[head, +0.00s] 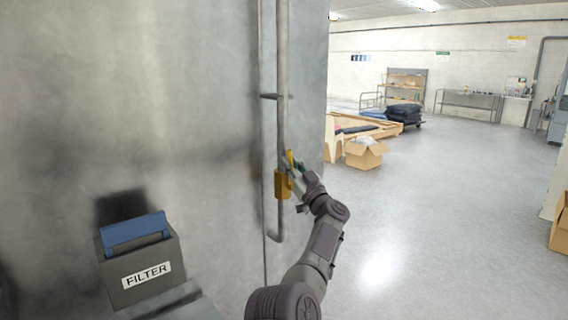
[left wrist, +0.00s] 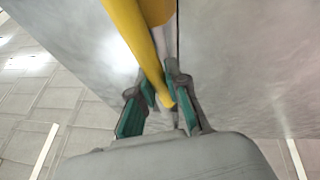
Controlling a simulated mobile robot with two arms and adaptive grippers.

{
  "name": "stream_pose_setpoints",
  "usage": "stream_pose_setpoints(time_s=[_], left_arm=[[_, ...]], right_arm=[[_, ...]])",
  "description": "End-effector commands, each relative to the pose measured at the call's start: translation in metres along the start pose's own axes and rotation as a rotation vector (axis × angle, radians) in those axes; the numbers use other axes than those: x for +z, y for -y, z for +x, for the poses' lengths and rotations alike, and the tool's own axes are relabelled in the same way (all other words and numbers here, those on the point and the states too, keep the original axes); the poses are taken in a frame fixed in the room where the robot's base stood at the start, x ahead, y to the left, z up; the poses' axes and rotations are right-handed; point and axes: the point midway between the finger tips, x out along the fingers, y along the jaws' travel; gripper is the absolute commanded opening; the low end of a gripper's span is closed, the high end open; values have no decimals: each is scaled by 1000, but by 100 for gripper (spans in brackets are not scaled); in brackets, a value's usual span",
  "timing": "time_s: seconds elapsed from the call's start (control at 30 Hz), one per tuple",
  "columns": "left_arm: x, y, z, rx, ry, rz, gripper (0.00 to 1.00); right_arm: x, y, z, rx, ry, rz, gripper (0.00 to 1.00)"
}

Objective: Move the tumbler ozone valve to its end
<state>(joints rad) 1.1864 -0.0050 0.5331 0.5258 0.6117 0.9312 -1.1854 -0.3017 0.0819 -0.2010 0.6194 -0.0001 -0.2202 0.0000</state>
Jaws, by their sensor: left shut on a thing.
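The ozone valve (head: 283,185) is yellow and sits on a thin grey vertical pipe (head: 282,90) that runs along the large metal tank. Its yellow lever (left wrist: 150,55) comes down from the top of the left wrist view and ends between my left gripper's fingers. My left gripper (head: 297,168) is at the valve, just right of the pipe. In the left wrist view, its green-padded fingers (left wrist: 165,97) are closed around the lever's end. The fingers partly hide the lever in the head view. My right gripper is in neither view.
A grey filter box (head: 140,275) with a blue insert is at the tank's lower left. A cardboard box (head: 365,153) and wooden pallets (head: 372,128) stand on the floor behind. The grey floor (head: 440,220) to the right is largely clear.

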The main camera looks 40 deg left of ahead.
Motion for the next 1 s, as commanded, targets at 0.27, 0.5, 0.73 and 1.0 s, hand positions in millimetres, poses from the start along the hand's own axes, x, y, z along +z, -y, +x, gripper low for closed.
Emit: stream_pose_setpoints(time_s=[0.27,0.5,0.73,1.0], left_arm=[[-2,-10,4,45,20,112,0],[0,-13,4,60,27,147,0],[0,-14,4,62,28,150,0],[0,-14,3,62,28,149,33]], right_arm=[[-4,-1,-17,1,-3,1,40],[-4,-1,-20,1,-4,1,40],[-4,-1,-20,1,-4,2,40],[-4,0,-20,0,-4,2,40]])
